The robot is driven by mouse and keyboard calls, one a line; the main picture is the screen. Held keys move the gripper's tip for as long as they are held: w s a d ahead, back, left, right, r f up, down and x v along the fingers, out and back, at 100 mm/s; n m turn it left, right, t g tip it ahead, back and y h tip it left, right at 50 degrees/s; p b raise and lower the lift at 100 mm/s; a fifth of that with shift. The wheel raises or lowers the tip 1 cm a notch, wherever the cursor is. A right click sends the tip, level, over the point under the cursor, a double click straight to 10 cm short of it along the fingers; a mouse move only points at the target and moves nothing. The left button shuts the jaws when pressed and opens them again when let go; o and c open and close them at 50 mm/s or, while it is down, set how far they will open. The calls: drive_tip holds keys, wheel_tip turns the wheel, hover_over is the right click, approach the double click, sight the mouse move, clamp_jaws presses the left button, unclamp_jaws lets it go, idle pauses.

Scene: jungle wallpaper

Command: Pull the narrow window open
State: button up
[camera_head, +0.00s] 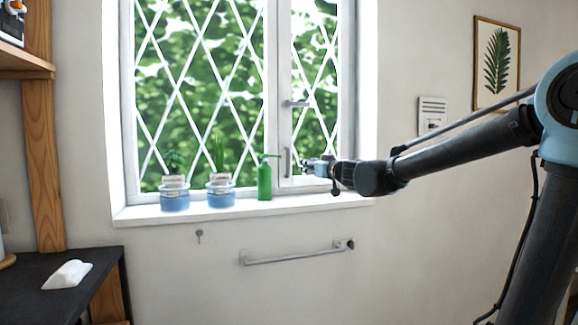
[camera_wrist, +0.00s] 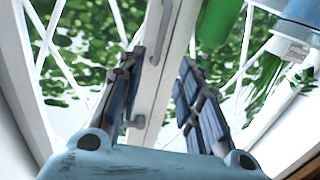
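The narrow window (camera_head: 316,60) is the right-hand sash, with white lattice over green foliage; it looks shut. It carries a grey lever (camera_head: 297,103) and, lower down, a grey upright pull handle (camera_head: 287,162). My gripper (camera_head: 306,167) is just right of the pull handle, in front of the lower sash. In the wrist view my gripper (camera_wrist: 160,58) is open, with its fingers apart and the white window frame seen between them. The pull handle (camera_wrist: 163,32) shows near the left fingertip; contact cannot be told. The lever (camera_wrist: 136,121) is partly hidden by the left finger.
A green bottle (camera_head: 264,180) stands on the sill (camera_head: 245,211) left of my gripper, also close beside it in the wrist view (camera_wrist: 217,22). Two blue pots (camera_head: 175,198) (camera_head: 220,195) with plants stand further left. A towel rail (camera_head: 295,256) is below.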

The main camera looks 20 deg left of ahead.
sight(288, 173)
drive_tip(key=x, duration=1.6)
drive_tip(key=shift+w+a, duration=0.25)
drive_tip(key=shift+c, duration=0.6)
clamp_jaws()
